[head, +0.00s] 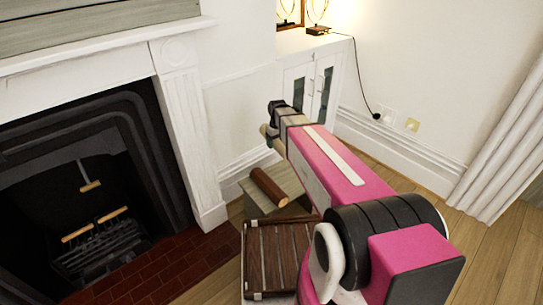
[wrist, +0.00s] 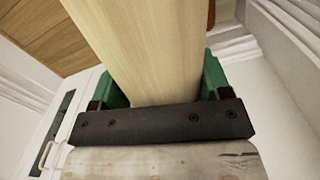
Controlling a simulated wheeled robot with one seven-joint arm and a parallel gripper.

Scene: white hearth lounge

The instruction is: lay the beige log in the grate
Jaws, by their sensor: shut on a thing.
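The beige log (wrist: 140,50) fills the upper middle of the wrist view, pale and smooth with a straight grain. My gripper (wrist: 158,88) is shut on it, with a green finger against each side. In the head view my gripper (head: 270,132) is at the end of my pink arm, in the air right of the fireplace. There the held log is mostly hidden by the gripper and arm. The dark grate (head: 105,250) stands inside the black fireplace at the lower left, apart from my gripper.
A brown log (head: 268,187) lies on a grey-green stand (head: 290,179). A slatted wooden crate (head: 280,255) is in front of it. The white fireplace pillar (head: 190,140) stands between gripper and opening. Short tan bars (head: 77,233) show around the grate. A red tiled hearth (head: 150,275) is clear.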

